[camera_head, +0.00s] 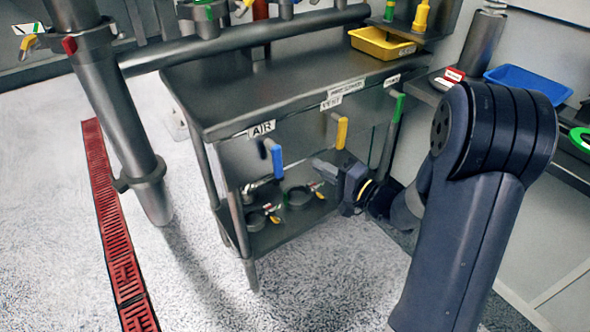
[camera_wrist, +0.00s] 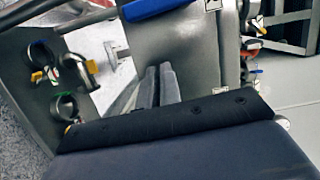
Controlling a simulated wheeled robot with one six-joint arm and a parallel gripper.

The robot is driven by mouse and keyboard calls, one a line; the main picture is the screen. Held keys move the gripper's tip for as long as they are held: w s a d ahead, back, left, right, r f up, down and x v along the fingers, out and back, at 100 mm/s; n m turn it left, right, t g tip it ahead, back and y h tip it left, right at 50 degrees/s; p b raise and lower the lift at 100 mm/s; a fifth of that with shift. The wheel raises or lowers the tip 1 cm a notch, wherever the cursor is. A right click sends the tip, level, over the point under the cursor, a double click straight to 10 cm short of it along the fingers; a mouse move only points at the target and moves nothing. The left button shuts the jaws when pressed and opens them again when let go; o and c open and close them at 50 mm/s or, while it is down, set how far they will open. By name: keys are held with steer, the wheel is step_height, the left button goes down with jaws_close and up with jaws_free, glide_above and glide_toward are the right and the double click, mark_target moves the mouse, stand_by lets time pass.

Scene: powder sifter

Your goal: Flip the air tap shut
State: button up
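The air tap is a blue lever (camera_head: 274,158) on the front of the steel table, under the AIR label (camera_head: 262,128). It hangs steeply downward there. A blue bar, seemingly the same lever (camera_wrist: 152,8), crosses the top of the wrist view. My gripper (camera_head: 318,164) is in front of the table, to the right of the blue lever and apart from it. In the wrist view its two grey fingers (camera_wrist: 158,86) lie together with nothing visible between them, below the blue bar.
A yellow lever (camera_head: 341,132) and a green lever (camera_head: 398,107) are to the right along the table front. A lower shelf holds dark round clamps (camera_head: 299,197). A thick steel post (camera_head: 125,125) stands at left. Floor in front is clear.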

mark_target(273, 157)
steer(key=x, duration=0.3)
steer(key=shift+w+a+f+b, duration=0.15)
steer(key=shift+w+a+b, duration=0.1)
steer(key=shift+a+b, duration=0.15)
jaws_close()
steer(key=a, duration=0.1)
steer(key=s+a+b, duration=0.1)
steer(key=a, duration=0.1)
steer(key=shift+s+a, duration=0.3)
steer(key=shift+s, duration=0.1)
steer(key=shift+s+a+f+m+p, duration=0.1)
steer(key=shift+s+a+m+p, duration=0.3)
steer(key=shift+a+p, duration=0.1)
